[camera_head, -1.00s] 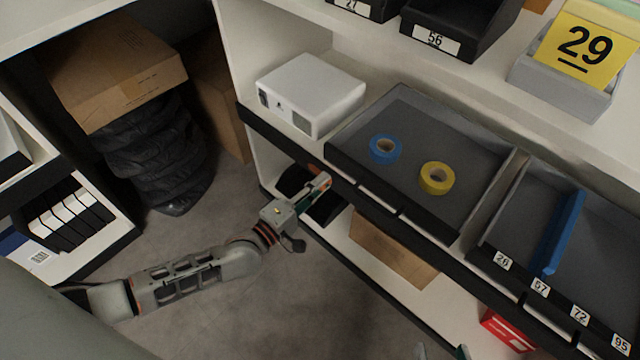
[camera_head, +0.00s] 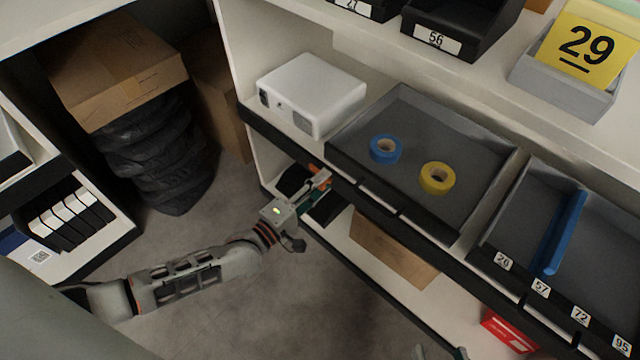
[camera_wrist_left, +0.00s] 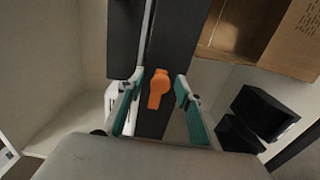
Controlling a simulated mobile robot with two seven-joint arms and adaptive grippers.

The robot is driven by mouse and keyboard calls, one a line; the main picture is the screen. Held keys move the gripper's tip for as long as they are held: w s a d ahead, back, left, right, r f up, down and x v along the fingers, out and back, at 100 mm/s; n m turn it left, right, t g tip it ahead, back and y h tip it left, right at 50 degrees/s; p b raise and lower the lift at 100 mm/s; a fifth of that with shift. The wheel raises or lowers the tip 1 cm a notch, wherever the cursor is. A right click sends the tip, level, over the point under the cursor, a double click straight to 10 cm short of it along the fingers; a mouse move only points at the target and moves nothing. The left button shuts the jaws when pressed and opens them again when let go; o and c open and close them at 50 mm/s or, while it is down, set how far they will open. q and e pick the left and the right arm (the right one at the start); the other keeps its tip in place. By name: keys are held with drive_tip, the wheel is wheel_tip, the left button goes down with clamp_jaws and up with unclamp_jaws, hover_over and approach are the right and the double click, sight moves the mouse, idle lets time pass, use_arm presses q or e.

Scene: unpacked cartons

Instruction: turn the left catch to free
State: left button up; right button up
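The orange catch (camera_wrist_left: 158,88) sits on a dark upright strip in the left wrist view, its round head up and its tab pointing down in that picture. My left gripper (camera_wrist_left: 160,81) is open, one teal-and-grey finger on either side of the catch, with gaps visible on both sides. In the head view my left gripper (camera_head: 322,184) is at the dark front edge of the shelf, below the white box, and mostly hides the catch. Two grey tips of my right gripper (camera_head: 441,351) show, apart, at the bottom edge; the rest is out of frame.
A white box (camera_head: 311,92) and a grey tray (camera_head: 440,125) with blue and yellow tape rolls stand on the shelf above my left gripper. A cardboard box (camera_head: 392,250) and a red box (camera_head: 508,331) are lower down. The floor (camera_head: 290,310) is clear.

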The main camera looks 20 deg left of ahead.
use_arm(q)
drive_tip(key=v, duration=1.2)
drive_tip(key=shift+r, duration=0.15)
